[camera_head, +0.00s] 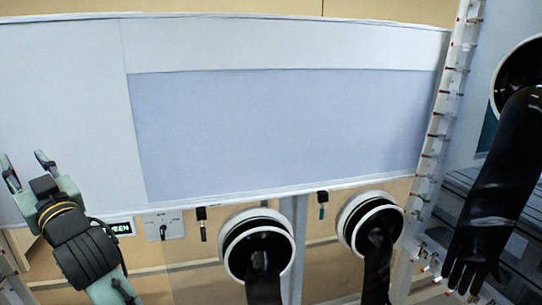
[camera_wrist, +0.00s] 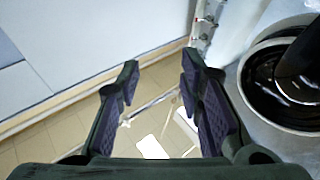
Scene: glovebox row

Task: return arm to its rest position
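My gripper (camera_head: 27,172) is at the left of the head view, its fingers pointing up and apart in front of the white panel. In the wrist view my gripper (camera_wrist: 160,88) shows both dark ridged fingers wide apart. Nothing is between the fingertips; only the floor and a metal frame show beyond them. My arm runs down from the gripper to the bottom left of the head view. Most of the arm is out of view.
Two round glove ports (camera_head: 258,250) (camera_head: 371,225) with hanging black gloves stand along the bottom. A larger black glove (camera_head: 497,185) hangs at the right beside a white perforated post (camera_head: 440,130). A switch plate (camera_head: 163,225) is right of my arm. The wrist view shows a port (camera_wrist: 285,80) at right.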

